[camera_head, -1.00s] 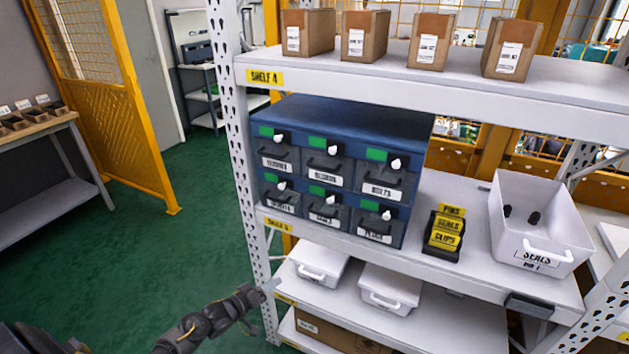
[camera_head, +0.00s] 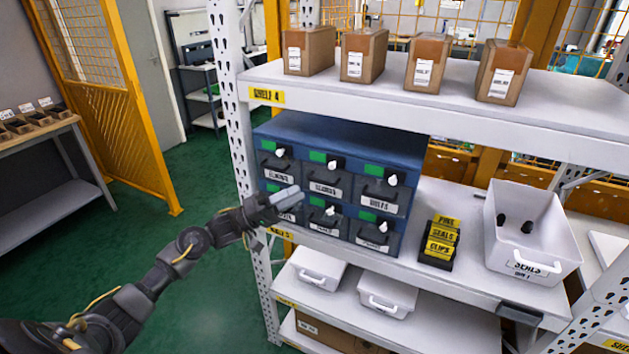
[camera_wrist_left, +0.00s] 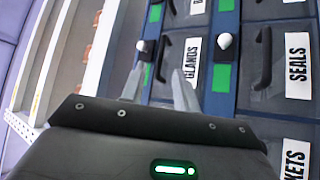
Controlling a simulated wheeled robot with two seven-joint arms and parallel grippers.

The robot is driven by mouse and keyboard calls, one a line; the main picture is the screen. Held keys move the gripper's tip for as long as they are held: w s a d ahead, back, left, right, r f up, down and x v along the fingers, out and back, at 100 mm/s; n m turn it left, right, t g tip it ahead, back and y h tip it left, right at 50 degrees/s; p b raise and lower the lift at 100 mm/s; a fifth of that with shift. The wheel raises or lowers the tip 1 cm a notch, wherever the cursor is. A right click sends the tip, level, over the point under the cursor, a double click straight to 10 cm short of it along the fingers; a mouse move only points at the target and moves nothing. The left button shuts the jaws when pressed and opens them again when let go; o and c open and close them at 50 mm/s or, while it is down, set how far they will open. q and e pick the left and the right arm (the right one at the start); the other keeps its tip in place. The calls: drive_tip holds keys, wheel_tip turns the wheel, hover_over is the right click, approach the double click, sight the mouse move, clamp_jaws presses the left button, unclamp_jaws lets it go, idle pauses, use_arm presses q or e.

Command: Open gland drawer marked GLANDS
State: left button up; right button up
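The blue cabinet (camera_head: 345,130) with grey drawers stands on the middle shelf. In the left wrist view the drawer label GLANDS (camera_wrist_left: 191,62) reads sideways, with a dark handle (camera_wrist_left: 162,58) beside it. The SEALS drawer (camera_wrist_left: 285,62) lies to its right. My left gripper (camera_head: 292,194) is in front of the cabinet's left part and hides much of the lower left drawer. In the wrist view its two fingers (camera_wrist_left: 158,90) are apart and empty, with the GLANDS handle between them in the picture; contact is not visible. The GLANDS drawer looks closed. My right gripper is out of view.
Cardboard boxes (camera_head: 363,55) stand on the shelf above. A yellow-labelled holder (camera_head: 440,243) and a white SEALS bin (camera_head: 535,240) stand right of the cabinet. White bins (camera_head: 388,292) sit below. A white shelf upright (camera_head: 233,120) is close to my left arm.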

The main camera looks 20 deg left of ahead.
use_arm(q)
drive_tip(key=shift+p+x, duration=0.9)
drive_tip(key=shift+x, duration=2.3)
drive_tip(key=shift+f, duration=0.1)
clamp_jaws()
